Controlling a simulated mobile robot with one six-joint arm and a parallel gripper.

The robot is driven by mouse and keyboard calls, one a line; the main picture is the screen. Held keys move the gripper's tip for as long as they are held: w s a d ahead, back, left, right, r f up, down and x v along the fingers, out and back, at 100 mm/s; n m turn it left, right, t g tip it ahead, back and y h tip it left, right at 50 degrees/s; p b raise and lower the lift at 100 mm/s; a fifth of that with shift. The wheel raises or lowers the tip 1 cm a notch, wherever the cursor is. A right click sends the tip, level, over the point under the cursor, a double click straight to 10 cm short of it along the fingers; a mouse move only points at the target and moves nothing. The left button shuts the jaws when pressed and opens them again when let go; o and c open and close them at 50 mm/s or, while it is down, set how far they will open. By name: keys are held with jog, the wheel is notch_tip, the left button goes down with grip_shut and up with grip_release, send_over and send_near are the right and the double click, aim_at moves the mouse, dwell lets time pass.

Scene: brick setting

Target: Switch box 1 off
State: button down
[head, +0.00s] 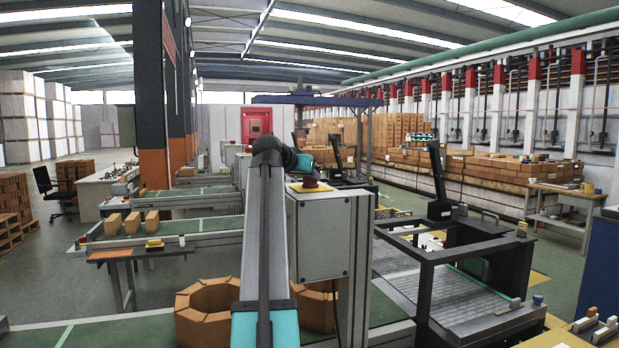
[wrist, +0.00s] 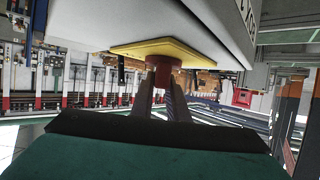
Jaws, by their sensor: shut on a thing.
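The grey switch box (head: 330,235) stands in the middle of the head view, just right of my arm. A red knob (head: 311,182) on a yellow plate (head: 298,187) sits on its top. In the wrist view, which is upside down, the box (wrist: 190,25) fills the top, with the yellow plate (wrist: 175,52) and the red knob (wrist: 163,72) below it. My gripper (wrist: 165,88) is shut on the knob, one finger on each side. In the head view the fingers cannot be made out. Lettering on the box is cut off at the wrist view's upper edge.
A dark-framed conveyor (head: 450,290) stands right of the box. Bricks in a ring (head: 205,310) lie at its lower left. A bench with several bricks (head: 130,225) is farther left. A small table (head: 560,195) stands at the right. Open floor shows at far left.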

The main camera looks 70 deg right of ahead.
jog(key=shift+f+n+t, duration=0.1)
jog(key=shift+n+t, duration=0.2)
jog(key=c, duration=1.7)
grip_release()
jog(key=shift+s, duration=0.1)
jog(key=shift+a, duration=0.15)
jog(key=b+v, duration=0.3)
jog(key=v, duration=1)
jog(key=shift+a, duration=0.25)
jog(key=shift+r, duration=0.25)
